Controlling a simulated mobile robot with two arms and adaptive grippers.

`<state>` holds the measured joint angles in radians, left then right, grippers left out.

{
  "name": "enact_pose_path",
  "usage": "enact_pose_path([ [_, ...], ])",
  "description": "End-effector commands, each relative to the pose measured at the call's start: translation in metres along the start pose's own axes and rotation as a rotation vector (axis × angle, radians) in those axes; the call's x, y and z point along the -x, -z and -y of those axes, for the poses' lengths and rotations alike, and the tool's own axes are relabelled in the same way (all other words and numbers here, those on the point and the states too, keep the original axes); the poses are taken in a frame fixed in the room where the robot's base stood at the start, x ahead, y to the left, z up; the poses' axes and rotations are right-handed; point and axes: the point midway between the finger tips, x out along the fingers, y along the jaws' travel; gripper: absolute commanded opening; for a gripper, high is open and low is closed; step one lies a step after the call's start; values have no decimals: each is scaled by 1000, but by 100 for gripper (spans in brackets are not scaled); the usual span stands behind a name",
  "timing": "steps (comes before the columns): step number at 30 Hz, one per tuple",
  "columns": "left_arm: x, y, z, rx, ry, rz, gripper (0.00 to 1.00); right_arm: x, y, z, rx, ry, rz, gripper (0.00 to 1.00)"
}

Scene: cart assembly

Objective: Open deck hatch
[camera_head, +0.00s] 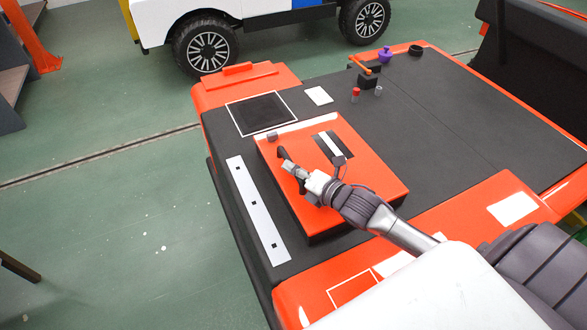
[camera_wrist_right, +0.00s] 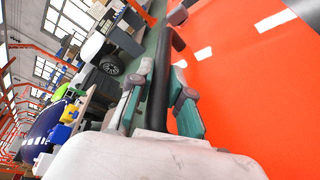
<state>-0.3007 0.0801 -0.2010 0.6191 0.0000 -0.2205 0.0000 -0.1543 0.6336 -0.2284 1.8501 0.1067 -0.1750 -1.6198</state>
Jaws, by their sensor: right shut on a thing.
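The deck hatch (camera_head: 370,172) is an orange-red square panel on the dark deck of the cart. It looks roughly level, with a dark side showing along its near edge; I cannot tell whether it is slightly raised. A black bar handle (camera_head: 282,153) is at its left side. My right gripper (camera_head: 291,169) reaches over the panel and is shut on the handle. In the right wrist view the black handle (camera_wrist_right: 158,95) runs between the teal fingers of the gripper (camera_wrist_right: 163,76), beside the orange surface. The fingers partly hide the handle. My left gripper is not in view.
The dark deck (camera_head: 430,125) holds a black square with white border (camera_head: 262,113), a white strip (camera_head: 256,208), and small items near the back, including a purple piece (camera_head: 385,55) and a red-capped piece (camera_head: 356,94). Green floor (camera_head: 110,200) is clear at left.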

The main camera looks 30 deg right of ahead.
Motion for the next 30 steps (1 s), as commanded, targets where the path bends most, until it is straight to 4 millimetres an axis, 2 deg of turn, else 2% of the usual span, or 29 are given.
enact_pose_path([
  [11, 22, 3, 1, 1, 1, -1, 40, 10, -28, -29, -100, -51, 4, 0],
  [21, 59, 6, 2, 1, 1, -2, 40, 36, -91, -70, -373, -163, 1, 0],
  [30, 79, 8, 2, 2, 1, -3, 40, 62, -157, -86, -637, -268, -1, 0],
])
